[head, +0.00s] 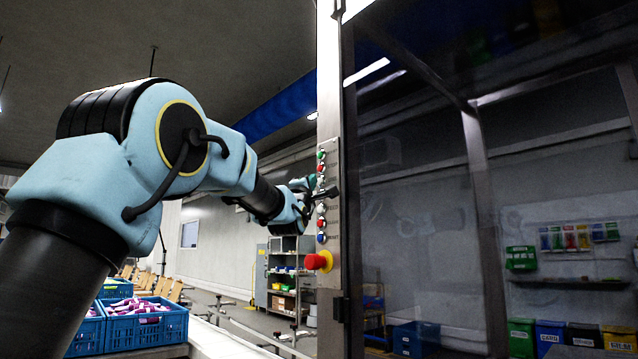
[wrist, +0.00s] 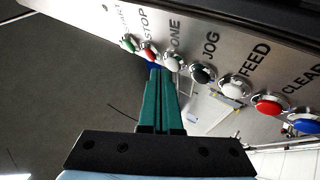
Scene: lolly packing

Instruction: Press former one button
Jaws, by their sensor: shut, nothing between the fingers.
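The control panel (head: 329,222) is a tall metal strip with a column of coloured buttons. In the wrist view, the white button (wrist: 174,62) beside the label ending in "ONE" sits between the red STOP button (wrist: 149,54) and the black JOG button (wrist: 202,74). My gripper (wrist: 154,69) has long green fingers, shut and empty. Its tips appear just beside the white ONE button, towards the STOP button. I cannot tell whether they touch anything. In the head view, my gripper (head: 312,182) is at the panel's upper buttons and partly hides them.
Other buttons are green (wrist: 128,43), white FEED (wrist: 235,87), red CLEAR (wrist: 269,104) and blue (wrist: 304,123). A red emergency-stop knob (head: 317,261) sticks out lower on the panel. A glass enclosure stands right of it. Blue crates (head: 146,330) are at lower left.

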